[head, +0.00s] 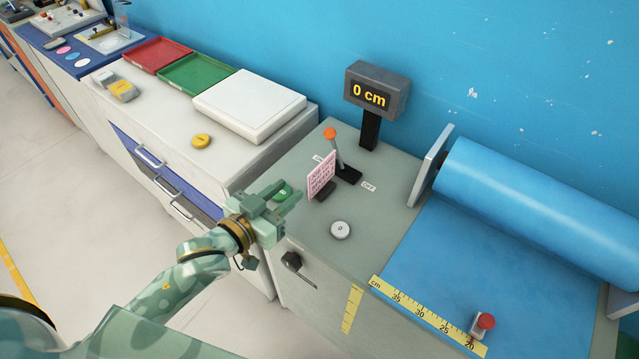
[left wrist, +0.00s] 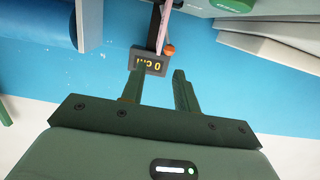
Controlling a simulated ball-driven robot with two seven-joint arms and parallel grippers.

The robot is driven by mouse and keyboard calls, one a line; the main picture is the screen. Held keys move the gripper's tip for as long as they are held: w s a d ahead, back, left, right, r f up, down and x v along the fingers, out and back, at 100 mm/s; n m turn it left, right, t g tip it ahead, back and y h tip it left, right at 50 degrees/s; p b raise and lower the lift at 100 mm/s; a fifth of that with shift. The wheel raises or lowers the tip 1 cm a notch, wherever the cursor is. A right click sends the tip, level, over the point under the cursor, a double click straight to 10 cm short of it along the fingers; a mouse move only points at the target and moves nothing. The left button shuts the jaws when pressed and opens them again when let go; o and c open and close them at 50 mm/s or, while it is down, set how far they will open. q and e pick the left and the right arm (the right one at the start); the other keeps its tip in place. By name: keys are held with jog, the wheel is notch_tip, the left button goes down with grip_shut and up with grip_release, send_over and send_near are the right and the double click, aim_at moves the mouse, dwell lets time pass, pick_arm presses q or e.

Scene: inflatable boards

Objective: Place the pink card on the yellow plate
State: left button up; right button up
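The pink card (head: 321,175) stands upright in a small dark holder on the grey console, in front of the orange-knobbed lever. It shows nearly edge-on at the top of the left wrist view (left wrist: 169,14). My left gripper (head: 289,194) is open and empty, just left of the card, with its fingers pointing toward it; a gap remains between them. Both fingers show apart in the left wrist view (left wrist: 160,82). A yellow disc (head: 201,141) lies on the white counter; I cannot tell whether it is the yellow plate. My right gripper is not in view.
A lever (head: 338,155) and a "0 cm" display (head: 376,92) stand behind the card. A white box (head: 249,101), green tray (head: 197,72) and red tray (head: 156,54) line the counter's back.

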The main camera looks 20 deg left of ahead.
aim_at(308, 176)
pick_arm(q)
jog(key=b+x, duration=0.1)
jog(key=x, duration=0.5)
jog(key=shift+w+d+f, duration=0.1)
jog(key=shift+d+f, duration=0.05)
jog(key=shift+d, duration=0.15)
jog(key=shift+w+d+f, duration=0.1)
jog(key=shift+w, duration=0.45)
jog(key=x, duration=0.2)
jog(key=b+x, duration=0.1)
jog(key=x, duration=0.2)
jog(key=shift+f, duration=0.25)
grip_shut()
